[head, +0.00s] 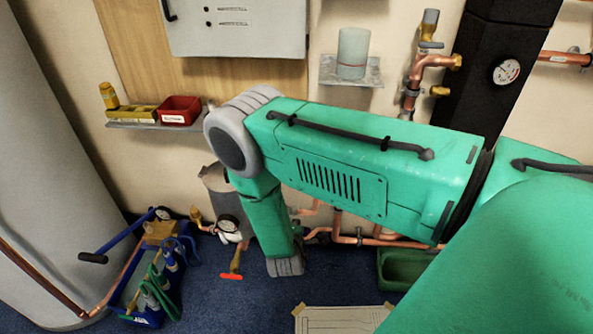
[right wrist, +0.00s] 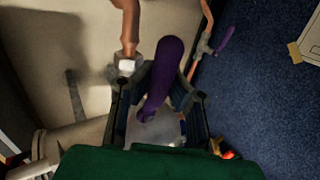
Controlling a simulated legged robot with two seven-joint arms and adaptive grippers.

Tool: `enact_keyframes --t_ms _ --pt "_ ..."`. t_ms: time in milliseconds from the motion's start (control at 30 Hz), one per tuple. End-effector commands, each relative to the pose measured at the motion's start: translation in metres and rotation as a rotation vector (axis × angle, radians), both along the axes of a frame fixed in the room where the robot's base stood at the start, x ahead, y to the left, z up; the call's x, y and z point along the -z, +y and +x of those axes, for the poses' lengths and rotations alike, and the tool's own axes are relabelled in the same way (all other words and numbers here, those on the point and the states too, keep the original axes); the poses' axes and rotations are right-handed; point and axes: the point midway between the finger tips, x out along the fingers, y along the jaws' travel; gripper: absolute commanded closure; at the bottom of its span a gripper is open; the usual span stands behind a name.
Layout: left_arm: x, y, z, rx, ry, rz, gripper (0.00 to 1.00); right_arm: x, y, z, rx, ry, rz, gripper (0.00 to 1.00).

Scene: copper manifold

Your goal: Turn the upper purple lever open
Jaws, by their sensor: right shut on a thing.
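In the right wrist view a purple lever (right wrist: 163,75) lies between the two dark fingers of my right gripper (right wrist: 160,88). The fingers are closed about it, and its rounded end sticks out past them. A smaller, more distant purple lever (right wrist: 224,40) sits on a copper pipe to the right, apart from the gripper. In the head view my green right arm crosses the middle. My left gripper is in neither view.
A copper pipe with a pale fitting (right wrist: 126,64) is close left of the fingers. In the head view a red-handled valve (head: 231,276) and a blue tool caddy (head: 145,310) are low on the left. A shelf holds a red bin (head: 179,109).

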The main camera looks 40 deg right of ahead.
Motion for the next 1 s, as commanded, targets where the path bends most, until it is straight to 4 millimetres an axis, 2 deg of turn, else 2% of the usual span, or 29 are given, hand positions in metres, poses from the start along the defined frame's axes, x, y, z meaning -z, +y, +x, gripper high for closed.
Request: enact_keyframes --t_ms 33,167,200,233,267,533,667,1000 --pt "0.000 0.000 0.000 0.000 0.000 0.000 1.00 0.002 0.008 0.000 -0.012 0.007 0.010 1.00" --pt "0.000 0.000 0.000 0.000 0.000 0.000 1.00 0.002 0.009 0.000 -0.013 0.006 0.010 1.00" --pt "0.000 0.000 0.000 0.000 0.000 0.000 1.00 0.002 0.009 0.000 -0.013 0.005 0.010 0.79" --pt "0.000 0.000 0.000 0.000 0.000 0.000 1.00 0.002 0.008 0.000 -0.013 0.005 0.010 0.69" --pt "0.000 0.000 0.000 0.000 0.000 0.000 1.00 0.002 0.008 0.000 -0.011 0.004 0.009 0.63" --pt "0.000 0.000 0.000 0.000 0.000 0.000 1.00 0.002 0.002 0.000 -0.005 0.001 0.009 0.63" --pt "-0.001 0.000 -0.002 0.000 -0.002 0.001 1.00 -0.001 0.006 -0.002 -0.006 0.000 0.010 0.63" --pt "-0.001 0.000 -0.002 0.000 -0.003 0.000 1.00 -0.039 0.052 -0.036 -0.012 0.002 0.006 0.63"
